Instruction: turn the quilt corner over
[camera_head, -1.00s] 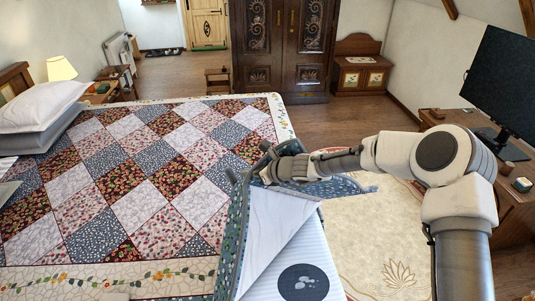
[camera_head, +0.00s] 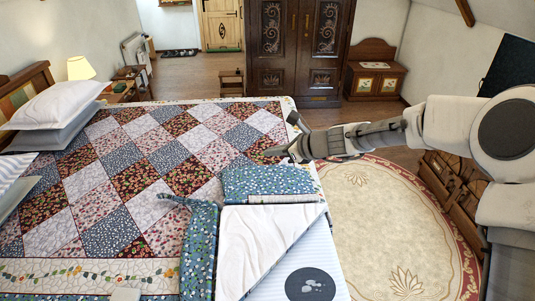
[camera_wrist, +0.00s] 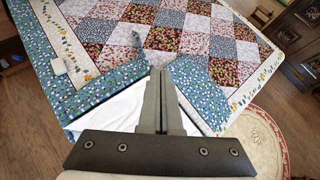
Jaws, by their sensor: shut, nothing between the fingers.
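The patchwork quilt (camera_head: 133,205) covers the bed. Its near right corner is folded back, showing the blue floral underside (camera_head: 267,181) and a strip of the same blue (camera_head: 199,250). White lining or sheet (camera_head: 262,238) and the striped mattress (camera_head: 318,257) with a dark oval patch lie bare there. My gripper (camera_head: 277,152) is above the bed's right edge, beyond the folded flap, apart from it as far as I can tell. In the wrist view my gripper (camera_wrist: 158,72) has its fingers together and empty, with the quilt (camera_wrist: 190,42) below and ahead.
White and grey pillows (camera_head: 55,103) lie at the left of the bed. A lit lamp (camera_head: 81,68) stands behind them. A dark armoire (camera_head: 297,48) and a low wooden chest (camera_head: 375,72) stand at the back. A round cream rug (camera_head: 385,215) covers the floor at right.

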